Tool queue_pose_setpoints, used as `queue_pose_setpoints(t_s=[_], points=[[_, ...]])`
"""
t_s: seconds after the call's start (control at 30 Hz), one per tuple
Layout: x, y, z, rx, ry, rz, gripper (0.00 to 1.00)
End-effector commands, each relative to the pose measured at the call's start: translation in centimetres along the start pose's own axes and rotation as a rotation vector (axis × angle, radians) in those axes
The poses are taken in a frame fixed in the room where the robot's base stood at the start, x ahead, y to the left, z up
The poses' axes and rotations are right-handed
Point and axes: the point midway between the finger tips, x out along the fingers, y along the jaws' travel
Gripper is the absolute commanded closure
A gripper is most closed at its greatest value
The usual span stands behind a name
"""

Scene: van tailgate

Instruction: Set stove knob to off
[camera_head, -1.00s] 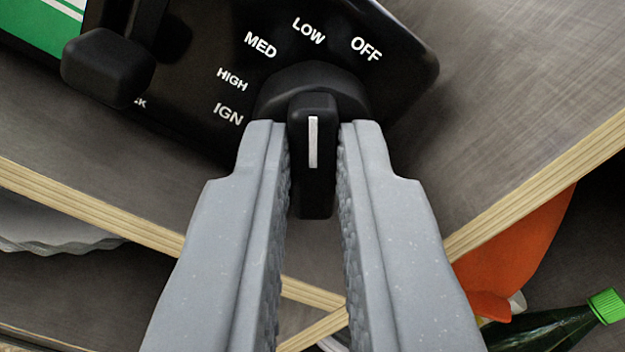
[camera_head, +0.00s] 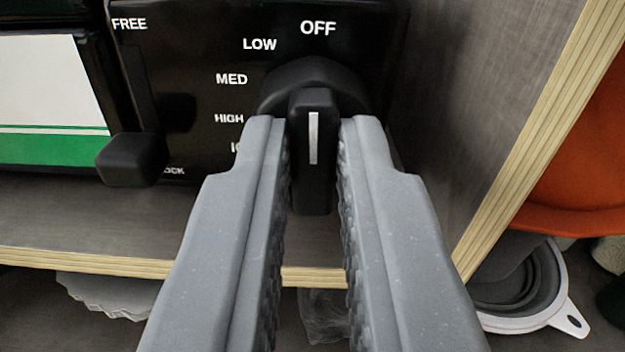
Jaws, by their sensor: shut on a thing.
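The black stove knob (camera_head: 313,110) is on the dark stove panel (camera_head: 200,55), in the middle of the view. Its white pointer line is upright in the picture and points up to the OFF label (camera_head: 318,28). The labels LOW, MED and HIGH run down to the left of it, and IGN is partly hidden by my left finger. My gripper (camera_head: 313,155) is shut on the knob, with one grey finger on each side of its grip bar.
A black lever (camera_head: 133,158) with FREE and LOCK labels is left of the knob. A wooden shelf edge (camera_head: 80,260) runs below, and an upright wooden edge (camera_head: 545,130) stands right. An orange item (camera_head: 585,160) and a grey funnel-like item (camera_head: 525,290) are beyond it.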

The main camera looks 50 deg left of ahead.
Motion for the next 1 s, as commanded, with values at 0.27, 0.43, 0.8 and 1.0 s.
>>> queue_pose_setpoints(t_s=[0.27, 0.43, 0.8, 1.0], points=[[0.22, -0.3, 0.14, 0.066, -0.001, -0.009, 1.0], [0.23, -0.31, 0.2, 0.073, -0.001, -0.009, 1.0], [0.19, -0.24, 0.16, 0.071, -0.001, -0.007, 0.66], [0.09, -0.1, 0.08, 0.07, 0.0, -0.004, 0.66]])
